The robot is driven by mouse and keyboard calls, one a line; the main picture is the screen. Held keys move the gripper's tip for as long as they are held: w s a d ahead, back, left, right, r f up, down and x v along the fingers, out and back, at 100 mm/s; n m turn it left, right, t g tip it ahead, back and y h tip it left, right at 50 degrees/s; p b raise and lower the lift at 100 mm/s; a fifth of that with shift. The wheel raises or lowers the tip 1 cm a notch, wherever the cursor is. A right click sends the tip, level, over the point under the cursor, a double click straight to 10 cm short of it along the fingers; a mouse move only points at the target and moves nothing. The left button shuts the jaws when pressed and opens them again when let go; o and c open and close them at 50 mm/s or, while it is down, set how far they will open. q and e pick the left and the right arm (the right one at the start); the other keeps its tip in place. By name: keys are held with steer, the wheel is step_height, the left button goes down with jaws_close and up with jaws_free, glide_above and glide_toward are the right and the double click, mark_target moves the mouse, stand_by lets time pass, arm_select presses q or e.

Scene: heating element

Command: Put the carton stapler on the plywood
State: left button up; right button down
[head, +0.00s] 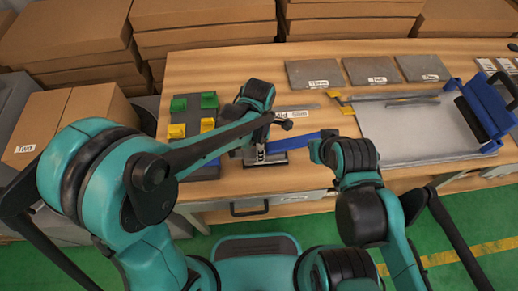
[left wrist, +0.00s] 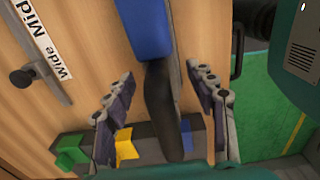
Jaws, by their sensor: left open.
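The carton stapler appears to be the tool with a long blue body (head: 298,142) lying on the table's front part. My left gripper (left wrist: 160,95) is open around the black grip, with a gap on both sides. In the head view my left gripper (head: 262,150) is low over the stapler's left end and partly hides it. My right arm's end (head: 322,149) is near the stapler's right end; its fingers cannot be made out. I cannot tell which board is the plywood.
Several grey plates (head: 370,70) with labels lie along the table's back. A dark holder with green and yellow blocks (head: 178,131) stands left. Cardboard boxes (head: 203,50) are stacked behind.

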arm_select(q)
step_height(320, 180, up, 8)
steer(key=shift+f+p, duration=0.2)
steer(key=shift+p, duration=0.85)
steer(key=s+a+r+m+t, duration=0.2)
steer(key=a+m, duration=0.4)
steer(key=a, duration=0.1)
steer(key=s+a+r+m+t, duration=0.2)
steer(key=a+m, duration=0.4)
steer(key=a, duration=0.1)
steer(key=s+a+r+m+t, duration=0.2)
steer(key=s+a+m+t, duration=0.1)
steer(key=a+m, duration=0.3)
steer(key=shift+a+r, duration=0.3)
steer(key=shift+a, duration=0.25)
steer(key=shift+s, duration=0.1)
